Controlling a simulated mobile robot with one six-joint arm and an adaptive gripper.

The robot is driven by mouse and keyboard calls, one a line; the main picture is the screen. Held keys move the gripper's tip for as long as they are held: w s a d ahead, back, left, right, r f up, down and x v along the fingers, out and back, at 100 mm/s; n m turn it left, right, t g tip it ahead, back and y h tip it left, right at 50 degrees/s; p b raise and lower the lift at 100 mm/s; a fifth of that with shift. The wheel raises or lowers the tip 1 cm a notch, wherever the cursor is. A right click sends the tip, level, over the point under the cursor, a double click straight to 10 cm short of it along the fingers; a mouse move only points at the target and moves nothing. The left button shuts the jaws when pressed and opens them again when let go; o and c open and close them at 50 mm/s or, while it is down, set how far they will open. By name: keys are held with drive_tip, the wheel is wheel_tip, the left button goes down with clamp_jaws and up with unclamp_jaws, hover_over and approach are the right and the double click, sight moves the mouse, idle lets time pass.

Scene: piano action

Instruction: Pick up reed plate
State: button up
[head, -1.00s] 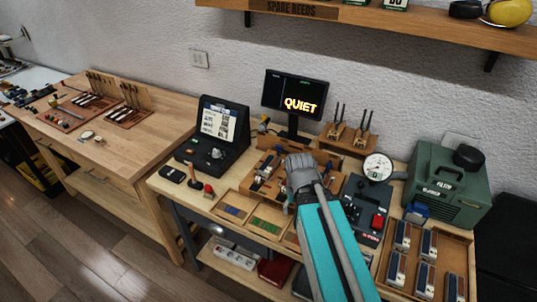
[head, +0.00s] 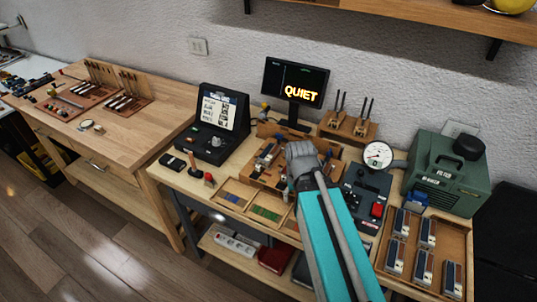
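My gripper (head: 300,160) is over the wooden fixture (head: 258,178) in the middle of the right bench. My teal arm comes in from the bottom and hides part of the fixture. The fingertips are hidden behind the grey wrist, so I cannot see whether they are open or hold anything. Small metal and blue parts (head: 268,152) sit on the fixture just left of my gripper. I cannot tell for certain which part is the reed plate. Several dark and silver blocks (head: 428,230) stand in a wooden tray (head: 409,265) at the right.
A monitor (head: 295,82) reading QUIET stands behind the fixture. A dial gauge (head: 378,156), a black control box (head: 366,190) and a green machine (head: 443,172) are to the right. A black console (head: 219,122) and shallow coloured-strip trays (head: 248,210) are to the left. A shelf (head: 430,22) overhangs.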

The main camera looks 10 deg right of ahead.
drive_tip(key=o, duration=0.4)
drive_tip(key=shift+w, duration=0.1)
drive_tip(key=shift+o, duration=0.2)
drive_tip(key=shift+w+r+n+p, duration=0.35)
drive_tip(key=shift+w+n, duration=0.15)
drive_tip(key=shift+n, duration=0.1)
drive_tip(key=w+a+r+n+p, duration=0.2)
drive_tip(key=w+r+n+p, duration=0.4)
drive_tip(key=w+n, duration=0.6)
wheel_tip(320, 180, up, 5)
drive_tip(key=n+p, duration=0.5)
drive_tip(key=n, duration=1.1)
hover_over(270, 152)
drive_tip(key=shift+r, duration=0.2)
drive_tip(key=shift+f, duration=0.15)
wheel_tip(270, 152, down, 8)
drive_tip(key=b, duration=0.8)
drive_tip(key=shift+a+f, duration=0.1)
drive_tip(key=shift+f, duration=0.1)
